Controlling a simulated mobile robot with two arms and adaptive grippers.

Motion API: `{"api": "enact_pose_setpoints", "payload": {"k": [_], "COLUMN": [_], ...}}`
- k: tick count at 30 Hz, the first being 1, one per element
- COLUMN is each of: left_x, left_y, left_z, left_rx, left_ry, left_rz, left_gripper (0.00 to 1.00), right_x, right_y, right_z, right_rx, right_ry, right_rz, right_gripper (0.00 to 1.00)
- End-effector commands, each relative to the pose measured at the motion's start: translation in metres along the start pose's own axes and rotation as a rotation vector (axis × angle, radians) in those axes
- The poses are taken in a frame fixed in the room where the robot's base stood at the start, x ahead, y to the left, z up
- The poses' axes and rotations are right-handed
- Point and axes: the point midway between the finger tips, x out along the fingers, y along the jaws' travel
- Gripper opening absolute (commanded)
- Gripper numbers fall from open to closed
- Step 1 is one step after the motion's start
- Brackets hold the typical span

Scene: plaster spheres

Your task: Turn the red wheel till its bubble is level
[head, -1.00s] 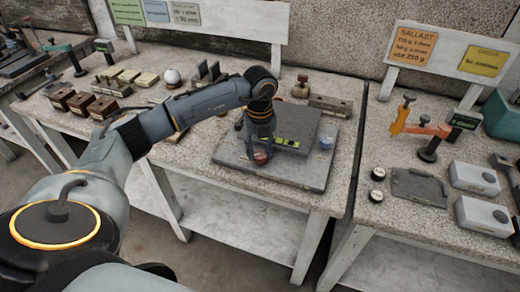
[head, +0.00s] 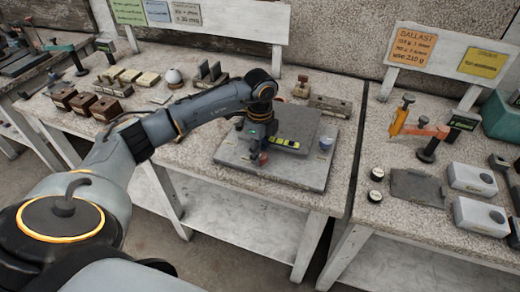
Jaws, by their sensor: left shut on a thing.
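The red wheel (head: 263,157) is at the front left of a grey levelling plate (head: 306,180) on the middle table. My left gripper (head: 258,156) points down over it and is shut on it; its fingers hide most of the wheel. A yellow-green bubble vial (head: 285,143) lies just to the right of the gripper. The bubble's place in it is too small to tell. A blue wheel (head: 326,145) is at the plate's right side. My right gripper is not in view.
A raised dark block (head: 296,124) is on the plate behind the vial. Weights, blocks and a white sphere (head: 174,76) stand on the table's left part. A second table at right holds an orange clamp (head: 425,131) and pale boxes (head: 472,178). The table's front edge is clear.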

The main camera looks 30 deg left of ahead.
Motion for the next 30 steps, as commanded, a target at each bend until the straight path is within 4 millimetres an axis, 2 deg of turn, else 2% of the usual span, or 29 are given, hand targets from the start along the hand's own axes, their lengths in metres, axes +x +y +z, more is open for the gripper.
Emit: {"api": "enact_pose_setpoints", "payload": {"k": [7,21,22,24,25,30], "left_x": [-0.0013,-0.0012,-0.0012,-0.0011,-0.0011,-0.0013], "left_y": [-0.0009,-0.0009,-0.001,-0.0009,-0.0009,-0.0012], "left_z": [0.0002,0.0001,0.0002,0.0001,0.0001,0.0001], "left_rx": [-0.065,-0.076,-0.076,-0.076,-0.076,-0.076], "left_ry": [0.0,0.0,0.0,0.0,0.001,0.001], "left_rz": [-0.003,-0.004,-0.004,-0.004,-0.004,-0.005], "left_gripper": [0.07,0.07,0.43,0.57,0.62,0.62], "right_x": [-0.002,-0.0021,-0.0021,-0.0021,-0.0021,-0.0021], "right_y": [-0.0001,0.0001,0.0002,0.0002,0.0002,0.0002], "right_z": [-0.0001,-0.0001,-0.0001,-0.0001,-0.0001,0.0], "right_rx": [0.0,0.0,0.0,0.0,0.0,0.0], "right_ry": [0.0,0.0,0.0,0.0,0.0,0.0], "right_rz": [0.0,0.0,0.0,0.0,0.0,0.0], "right_gripper": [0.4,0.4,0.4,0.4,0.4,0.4]}}
